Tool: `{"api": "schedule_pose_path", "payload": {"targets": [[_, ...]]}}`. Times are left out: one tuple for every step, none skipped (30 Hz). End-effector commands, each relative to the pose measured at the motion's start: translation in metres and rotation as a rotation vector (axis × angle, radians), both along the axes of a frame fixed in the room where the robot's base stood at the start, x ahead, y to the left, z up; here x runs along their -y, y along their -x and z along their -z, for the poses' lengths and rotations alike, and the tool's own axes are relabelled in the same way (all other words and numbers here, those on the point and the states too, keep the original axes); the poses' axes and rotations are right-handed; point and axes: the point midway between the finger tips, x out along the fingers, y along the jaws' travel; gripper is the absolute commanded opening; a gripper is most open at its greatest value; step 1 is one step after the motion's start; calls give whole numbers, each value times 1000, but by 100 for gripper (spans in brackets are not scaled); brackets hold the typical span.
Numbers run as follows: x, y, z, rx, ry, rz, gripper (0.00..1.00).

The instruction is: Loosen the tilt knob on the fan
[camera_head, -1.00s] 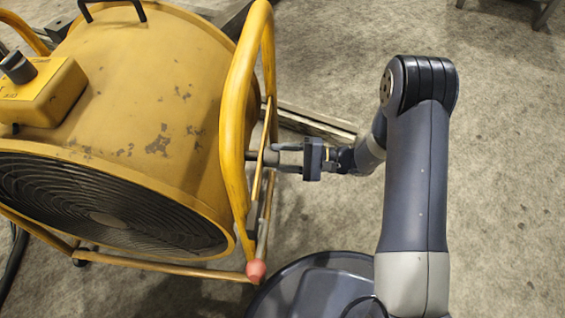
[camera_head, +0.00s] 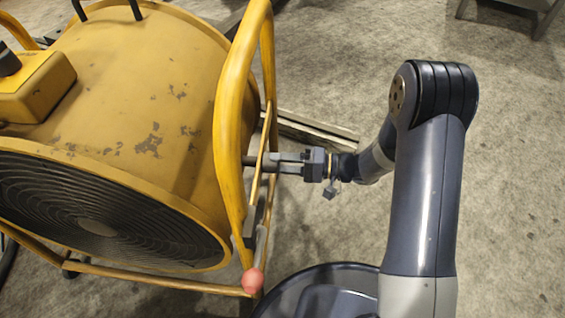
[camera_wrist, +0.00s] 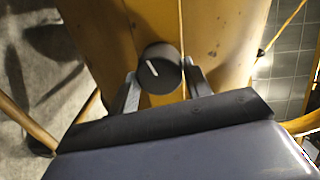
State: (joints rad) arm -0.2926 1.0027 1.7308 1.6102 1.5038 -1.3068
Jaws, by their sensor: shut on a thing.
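The yellow drum fan (camera_head: 150,110) stands at the left in the head view, in a yellow tube frame (camera_head: 232,110). In the wrist view the tilt knob (camera_wrist: 158,72) is a round black knob with a white line slanting up to the left. My gripper (camera_head: 277,164) reaches in from the right to the frame's side. Its two fingers sit on either side of the knob and are shut on it in the wrist view (camera_wrist: 162,92). In the head view the knob is mostly hidden behind the frame and fingers.
A yellow box with a dark dial (camera_head: 35,85) sits on top of the fan. A red ball end (camera_head: 252,280) is at the frame's lower corner. A beam (camera_head: 315,130) lies on the floor behind.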

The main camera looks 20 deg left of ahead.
Motion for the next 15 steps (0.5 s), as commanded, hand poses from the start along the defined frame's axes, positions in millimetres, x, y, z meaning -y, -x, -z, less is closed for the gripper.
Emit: {"api": "schedule_pose_path", "payload": {"targets": [[0,1,1,3,3,-1,24],[0,1,1,5,2,-1,24],[0,1,1,7,2,-1,24],[0,1,1,7,1,-1,24],[0,1,1,8,1,-1,24],[0,1,1,8,1,-1,24],[0,1,1,8,1,-1,24],[0,1,1,8,1,-1,24],[0,1,1,8,1,-1,24],[0,1,1,8,1,-1,24],[0,1,1,8,1,-1,24],[0,1,1,7,1,-1,24],[0,1,1,7,1,-1,24],[0,1,1,7,1,-1,47],[0,1,1,7,1,-1,51]]}}
